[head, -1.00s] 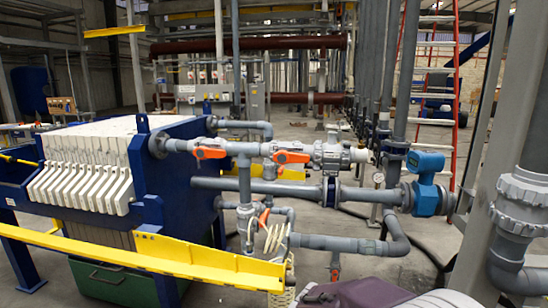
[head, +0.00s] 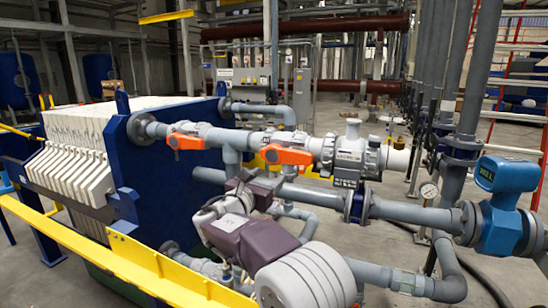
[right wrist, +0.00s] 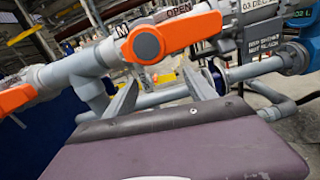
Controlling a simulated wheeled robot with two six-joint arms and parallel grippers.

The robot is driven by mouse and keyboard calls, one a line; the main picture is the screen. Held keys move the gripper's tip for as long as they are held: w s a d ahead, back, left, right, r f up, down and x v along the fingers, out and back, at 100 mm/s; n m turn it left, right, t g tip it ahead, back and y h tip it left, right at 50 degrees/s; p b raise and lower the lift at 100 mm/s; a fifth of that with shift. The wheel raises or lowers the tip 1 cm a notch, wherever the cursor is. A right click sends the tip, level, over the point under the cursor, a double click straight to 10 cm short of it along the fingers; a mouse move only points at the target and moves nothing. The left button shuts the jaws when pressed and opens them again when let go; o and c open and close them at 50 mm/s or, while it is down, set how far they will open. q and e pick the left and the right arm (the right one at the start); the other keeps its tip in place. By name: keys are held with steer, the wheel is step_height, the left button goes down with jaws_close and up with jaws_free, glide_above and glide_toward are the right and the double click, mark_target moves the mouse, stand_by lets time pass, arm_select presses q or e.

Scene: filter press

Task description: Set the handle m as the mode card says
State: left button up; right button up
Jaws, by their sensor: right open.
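Handle m (right wrist: 163,40) is an orange lever with a grey hub, beside an "M" label (right wrist: 122,31) and an "OPEN" label (right wrist: 179,10). It lies along the grey pipe. In the head view it is the right-hand orange handle (head: 287,155). My right gripper (right wrist: 160,77) is open and empty, its fingertips just below the handle in the wrist view; contact is not clear. In the head view its fingers (head: 280,185) are small and partly hidden. I cannot identify a mode card. My left gripper is not in view.
A second orange handle (head: 185,142) sits left on the same pipe. A tagged grey valve (head: 350,160), a lower pipe (head: 400,211) and a blue meter (head: 502,200) stand to the right. The blue press (head: 165,180) and yellow rail (head: 150,270) are left.

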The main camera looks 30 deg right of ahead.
steer(key=a, duration=0.3)
steer(key=n+p, duration=1.9)
steer(key=p, duration=0.4)
glide_toward(291, 158)
steer(key=w+d+r, duration=0.1)
steer(key=w+d, duration=0.1)
steer(key=d, duration=0.1)
steer(key=shift+w+d+f+b, duration=0.45)
steer(key=shift+w+d, duration=0.15)
steer(key=shift+d, duration=0.2)
steer(key=x, duration=0.5)
steer(key=shift+w+d+f, duration=0.15)
steer(key=shift+w+f, duration=0.05)
steer(key=shift+w, duration=0.2)
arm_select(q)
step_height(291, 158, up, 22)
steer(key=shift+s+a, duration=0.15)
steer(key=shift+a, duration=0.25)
arm_select(e)
steer(key=shift+s+r, duration=0.1)
